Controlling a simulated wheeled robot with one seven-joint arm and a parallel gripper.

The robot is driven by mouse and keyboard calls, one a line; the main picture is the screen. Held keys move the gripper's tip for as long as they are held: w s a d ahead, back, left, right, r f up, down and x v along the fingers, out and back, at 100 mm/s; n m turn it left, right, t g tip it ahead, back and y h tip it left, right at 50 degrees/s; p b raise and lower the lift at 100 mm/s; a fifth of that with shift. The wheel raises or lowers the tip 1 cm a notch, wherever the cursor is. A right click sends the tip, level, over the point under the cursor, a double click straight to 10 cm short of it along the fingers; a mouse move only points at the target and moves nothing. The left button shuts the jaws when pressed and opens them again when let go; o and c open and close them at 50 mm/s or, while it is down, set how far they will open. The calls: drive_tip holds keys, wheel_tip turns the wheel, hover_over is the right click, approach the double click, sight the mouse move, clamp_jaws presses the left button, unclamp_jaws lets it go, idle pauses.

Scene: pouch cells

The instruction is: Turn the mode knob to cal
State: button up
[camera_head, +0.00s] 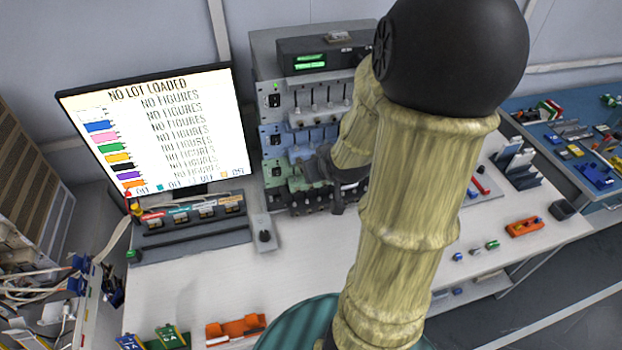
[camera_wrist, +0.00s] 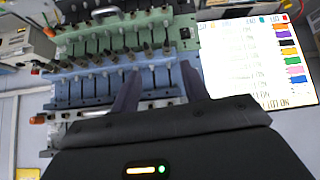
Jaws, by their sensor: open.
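A black knob (camera_head: 264,236) stands on a narrow grey plate (camera_head: 263,246) on the bench, right of the monitor's stand. It looks like the mode knob, but no label or setting is readable. I do not make it out in the wrist view. My gripper (camera_head: 300,172) is in front of the instrument rack, above and to the right of this knob. In the wrist view my gripper (camera_wrist: 161,70) has its two dark fingers apart with nothing held between them. The fingers point at the blue and green rack modules. My arm hides part of the rack.
The rack (camera_head: 268,60) has rows of switches and stands at the back. The monitor (camera_head: 160,125) reads "NO LOT LOADED". A grey holder (camera_head: 190,240) with several small units lies before it. The white bench in front of the knob is clear. Orange trays (camera_head: 235,328) lie farther forward.

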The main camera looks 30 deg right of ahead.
drive_tip(key=shift+s+a+f+g, duration=0.2)
drive_tip(key=shift+a+g, duration=0.05)
drive_tip(key=shift+a, duration=0.3)
drive_tip(key=shift+s+a+f+g, duration=0.15)
drive_tip(key=shift+a+g, duration=0.05)
drive_tip(key=shift+a, duration=0.3)
drive_tip(key=shift+s+a+f+g, duration=0.2)
drive_tip(key=shift+a+g, duration=0.05)
drive_tip(key=shift+a, duration=0.3)
drive_tip(key=shift+a, duration=0.1)
drive_tip(key=s+a+n+g+y, duration=0.1)
drive_tip(key=s+a+g, duration=0.3)
drive_tip(key=a, duration=0.7)
drive_tip(key=s, duration=0.2)
drive_tip(key=shift+s+n+y, duration=0.3)
drive_tip(key=shift+s+y, duration=0.1)
